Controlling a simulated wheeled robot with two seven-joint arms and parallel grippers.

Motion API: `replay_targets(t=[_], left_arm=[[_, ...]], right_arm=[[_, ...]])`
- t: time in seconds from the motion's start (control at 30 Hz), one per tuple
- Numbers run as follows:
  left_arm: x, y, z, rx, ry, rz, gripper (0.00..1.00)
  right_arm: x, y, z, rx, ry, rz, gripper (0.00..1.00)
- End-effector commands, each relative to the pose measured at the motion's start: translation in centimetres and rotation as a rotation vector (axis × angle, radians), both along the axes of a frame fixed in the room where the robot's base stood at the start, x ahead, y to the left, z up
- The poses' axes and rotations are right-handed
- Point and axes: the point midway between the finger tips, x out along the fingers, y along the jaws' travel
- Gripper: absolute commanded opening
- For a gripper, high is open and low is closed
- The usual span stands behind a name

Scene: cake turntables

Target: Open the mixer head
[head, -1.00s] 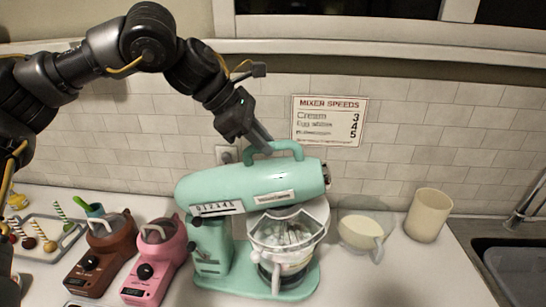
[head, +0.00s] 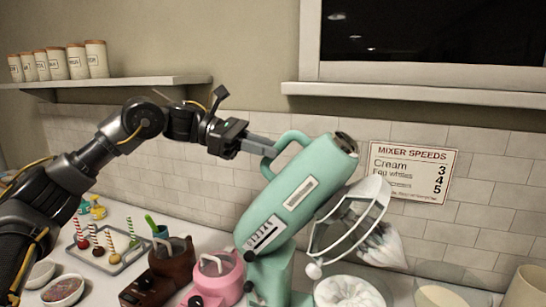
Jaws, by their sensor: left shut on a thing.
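The mint-green mixer stands on the counter in the head view, its head (head: 298,197) tilted steeply up. The handle (head: 285,142) is on top of the head. My left gripper (head: 266,148) is shut on the handle. A clear guard (head: 348,222) and a whisk with white cream (head: 382,247) hang from the raised head, above the bowl (head: 348,292), which holds white cream. The mixer's base is mostly cut off at the bottom of the picture. My right gripper is not in view.
A brown device (head: 167,268) and a pink one (head: 214,275) stand left of the mixer. A tray of cake pops (head: 92,262) is farther left. A cream cup (head: 525,288) stands at right. A shelf (head: 130,84) and window sill (head: 400,94) project above.

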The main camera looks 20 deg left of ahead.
Motion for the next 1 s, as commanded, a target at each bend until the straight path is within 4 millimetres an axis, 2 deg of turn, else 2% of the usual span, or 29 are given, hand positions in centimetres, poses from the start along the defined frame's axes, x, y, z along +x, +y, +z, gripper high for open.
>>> replay_targets(t=[0.5,0.53,0.7,1.0], left_arm=[[-0.07,0.51,0.13,-0.021,-0.002,0.0,0.0],[-0.07,0.5,0.12,-0.021,-0.002,0.0,0.2],[-0.07,0.5,0.07,-0.019,-0.001,0.0,0.41],[-0.07,0.73,0.01,-0.018,0.0,0.0,0.41]], right_arm=[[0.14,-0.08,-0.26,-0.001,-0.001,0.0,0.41],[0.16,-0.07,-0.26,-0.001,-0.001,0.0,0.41],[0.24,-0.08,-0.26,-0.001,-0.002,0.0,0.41],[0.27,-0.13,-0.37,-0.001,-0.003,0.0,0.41]])
